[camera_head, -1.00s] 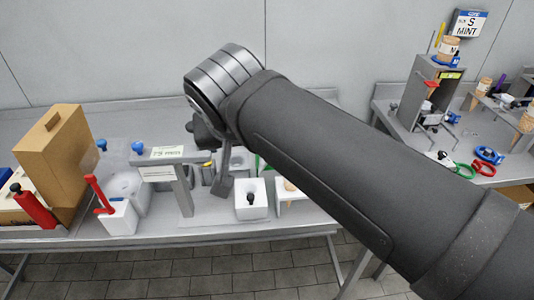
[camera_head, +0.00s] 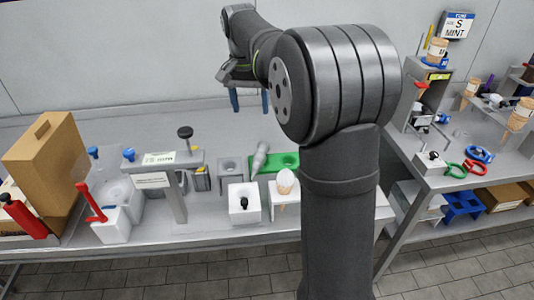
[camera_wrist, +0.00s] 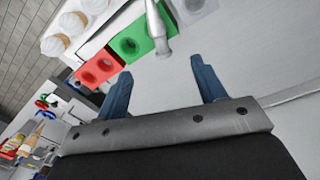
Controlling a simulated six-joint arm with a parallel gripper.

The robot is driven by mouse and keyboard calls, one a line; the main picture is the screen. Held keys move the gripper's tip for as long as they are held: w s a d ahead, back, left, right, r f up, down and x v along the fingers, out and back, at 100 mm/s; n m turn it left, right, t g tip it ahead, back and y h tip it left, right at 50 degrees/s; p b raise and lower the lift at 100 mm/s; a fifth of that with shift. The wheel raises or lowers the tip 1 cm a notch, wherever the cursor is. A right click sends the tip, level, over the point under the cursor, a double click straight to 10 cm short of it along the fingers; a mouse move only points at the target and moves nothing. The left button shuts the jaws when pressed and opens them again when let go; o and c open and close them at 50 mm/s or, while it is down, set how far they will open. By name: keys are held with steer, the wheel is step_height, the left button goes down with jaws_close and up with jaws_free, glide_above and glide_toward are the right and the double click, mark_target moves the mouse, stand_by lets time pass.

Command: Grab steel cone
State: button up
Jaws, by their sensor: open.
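The steel cone (camera_head: 261,158) is a slim grey tapered piece at the left end of the green block (camera_head: 284,161) in the head view. It looks tilted; I cannot tell how it is supported. In the wrist view the steel cone (camera_wrist: 157,25) shows at the top centre, overlapping the green block (camera_wrist: 131,40), with its end pointing towards my gripper. My gripper (camera_wrist: 161,68) is open and empty, its two blue fingers apart. In the head view my gripper (camera_head: 249,100) is over the back of the table, behind the cone and apart from it.
A red block (camera_wrist: 98,67) and a grey block (camera_wrist: 193,7) with holes flank the green one. White scoops on cones (camera_wrist: 72,23) stand nearby. In the head view, a labelled stand (camera_head: 175,190) and white box (camera_head: 244,212) are near. The table's back is clear.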

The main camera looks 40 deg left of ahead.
glide_above(259, 152)
steer(key=f, duration=1.2)
steer(key=shift+s+a+f, duration=0.2)
steer(key=shift+s+f, duration=0.05)
steer(key=shift+s, duration=0.15)
steer(key=shift+w+d+f, duration=0.1)
steer(key=shift+w+f, duration=0.05)
steer(key=shift+f, duration=0.75)
steer(key=shift+w+d+f, duration=0.1)
steer(key=shift+f, duration=0.75)
steer(key=shift+w+d+f, duration=0.1)
steer(key=shift+w+f, duration=0.05)
steer(key=shift+f, duration=0.75)
steer(key=c, duration=1.3)
steer(key=shift+r, duration=0.1)
